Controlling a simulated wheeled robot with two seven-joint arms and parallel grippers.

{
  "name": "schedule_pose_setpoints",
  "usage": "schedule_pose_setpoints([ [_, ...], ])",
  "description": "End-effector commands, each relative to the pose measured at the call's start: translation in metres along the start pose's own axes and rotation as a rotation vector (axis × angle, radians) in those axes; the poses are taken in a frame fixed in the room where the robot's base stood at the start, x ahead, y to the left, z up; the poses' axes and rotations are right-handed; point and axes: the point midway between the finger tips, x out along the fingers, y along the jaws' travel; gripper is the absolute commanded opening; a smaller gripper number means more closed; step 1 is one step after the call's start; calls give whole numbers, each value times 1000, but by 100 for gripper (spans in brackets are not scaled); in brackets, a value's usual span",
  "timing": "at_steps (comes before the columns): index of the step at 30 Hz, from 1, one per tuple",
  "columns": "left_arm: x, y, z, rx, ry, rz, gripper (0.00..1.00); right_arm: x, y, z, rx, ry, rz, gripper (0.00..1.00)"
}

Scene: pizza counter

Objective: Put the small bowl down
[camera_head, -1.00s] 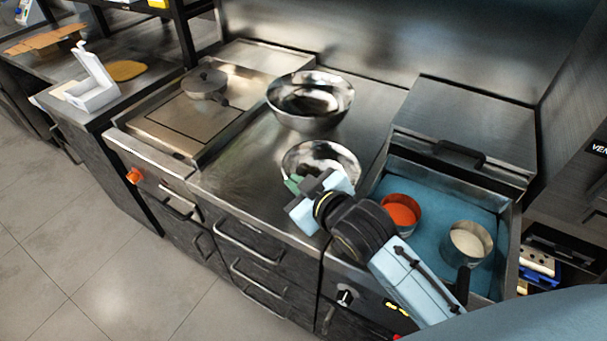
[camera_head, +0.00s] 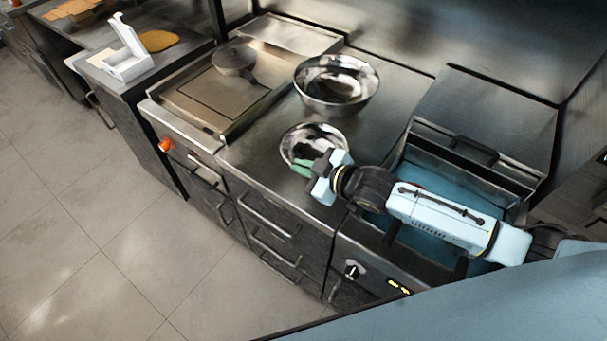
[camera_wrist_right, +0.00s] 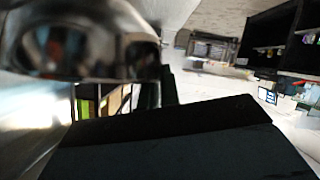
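The small bowl (camera_head: 322,135) is shiny metal and sits in front of a larger metal bowl (camera_head: 350,95), over the steel counter (camera_head: 262,130). My right gripper (camera_head: 304,167) comes from the right and is at the near left edge of the small bowl, its greenish fingertips on the rim. It appears shut on that rim. In the right wrist view, blurred shiny metal of the small bowl (camera_wrist_right: 90,50) fills the upper left; the finger contact is not clear there. I cannot tell whether the bowl's bottom touches the counter. My left gripper is not in view.
A blue-bottomed sunken tray (camera_head: 425,165) is at right, partly under my right arm. Counter between griddle and bowls is clear. A white open box (camera_head: 128,65) stands far left.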

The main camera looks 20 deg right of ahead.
Motion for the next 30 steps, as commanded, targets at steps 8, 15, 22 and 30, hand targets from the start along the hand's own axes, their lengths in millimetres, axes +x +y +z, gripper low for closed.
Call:
schedule_pose_setpoints([
  [8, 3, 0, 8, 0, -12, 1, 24, 12, -12, 28, -2, 0, -1, 0],
  [15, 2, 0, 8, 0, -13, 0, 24, 12, -12, 28, -1, -1, -1, 10],
  [22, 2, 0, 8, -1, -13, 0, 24, 12, -12, 28, -1, -2, -1, 26],
  [30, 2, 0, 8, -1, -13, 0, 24, 6, -12, 29, -1, -3, 0, 26],
])
